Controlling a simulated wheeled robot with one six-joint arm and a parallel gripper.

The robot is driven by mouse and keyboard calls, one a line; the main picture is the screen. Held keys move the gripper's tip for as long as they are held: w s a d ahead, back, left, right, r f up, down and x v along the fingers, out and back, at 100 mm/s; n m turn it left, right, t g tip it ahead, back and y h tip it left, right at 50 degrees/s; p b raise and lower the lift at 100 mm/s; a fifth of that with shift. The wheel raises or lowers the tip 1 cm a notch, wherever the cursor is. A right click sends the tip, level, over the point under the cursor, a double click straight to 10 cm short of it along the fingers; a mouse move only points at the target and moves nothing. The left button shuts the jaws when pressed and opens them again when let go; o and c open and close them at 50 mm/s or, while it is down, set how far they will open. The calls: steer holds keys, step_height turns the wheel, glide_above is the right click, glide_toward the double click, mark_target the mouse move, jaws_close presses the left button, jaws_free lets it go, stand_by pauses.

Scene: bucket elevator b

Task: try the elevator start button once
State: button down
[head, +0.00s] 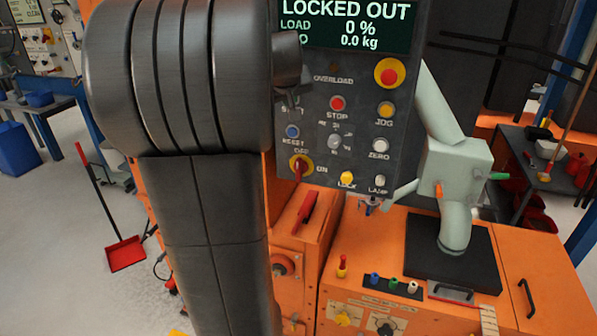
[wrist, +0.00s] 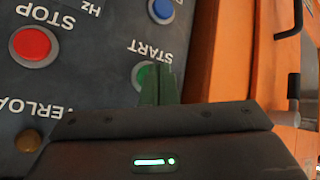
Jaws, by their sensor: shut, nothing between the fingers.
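The control panel (head: 358,120) fills the middle of the head view. Its display (head: 346,24) reads LOCKED OUT, LOAD 0 %, 0.0 kg. My gripper (wrist: 159,72) is shut and empty, its fingertips over the green START button (wrist: 142,77) in the wrist view. The fingers cover part of the button; I cannot tell whether they touch it. In the head view my wrist hides the button and part of its label. The red STOP button (wrist: 33,44) and blue RESET button (wrist: 161,10) lie near it.
The panel also carries a red-yellow emergency stop (head: 389,72), an ON/OFF switch (head: 301,167) and a yellow LOCK knob (head: 347,179). Floor is open at left, around a red dustpan (head: 126,254).

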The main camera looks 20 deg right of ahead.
stand_by(0.6)
steer(key=shift+w+d, duration=0.25)
steer(key=shift+w, duration=0.1)
steer(key=shift+s+a, duration=0.25)
steer(key=shift+s, duration=0.1)
stand_by(0.4)
steer(key=s+a, duration=0.1)
steer(key=s+a+b, duration=0.1)
steer(key=s, duration=0.1)
steer(key=s+a+b, duration=0.1)
steer(key=s, duration=0.1)
steer(key=shift+a, duration=0.15)
stand_by(0.6)
